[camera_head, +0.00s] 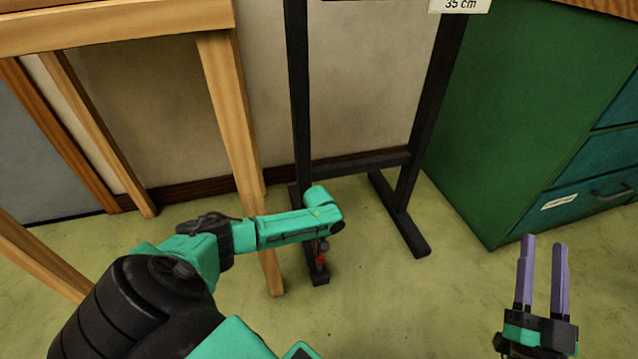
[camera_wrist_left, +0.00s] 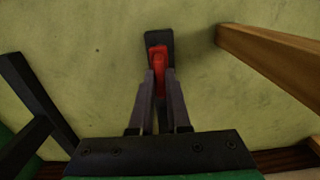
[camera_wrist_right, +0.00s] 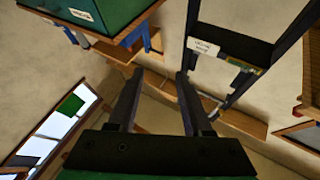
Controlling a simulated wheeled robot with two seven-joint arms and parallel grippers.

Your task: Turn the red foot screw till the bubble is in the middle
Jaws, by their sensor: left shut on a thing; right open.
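The red foot screw (camera_head: 320,260) is low at the front end of the dark stand's left foot (camera_head: 320,281). In the left wrist view the red screw (camera_wrist_left: 158,58) lies between the fingertips of my left gripper (camera_wrist_left: 160,76), which is shut on it. In the head view my left gripper (camera_head: 322,246) points down at the foot, mostly hidden by its wrist. My right gripper (camera_head: 544,240) is open and empty at the lower right, fingers up. In the right wrist view a small yellowish strip (camera_wrist_right: 241,64) is on the stand's crossbar; I cannot make out a bubble.
A wooden table leg (camera_head: 232,120) stands close to the left of the stand (camera_head: 298,90). A green cabinet (camera_head: 510,120) is to the right. The stand's right foot (camera_head: 400,215) is on the floor. The floor between the foot and my right gripper is clear.

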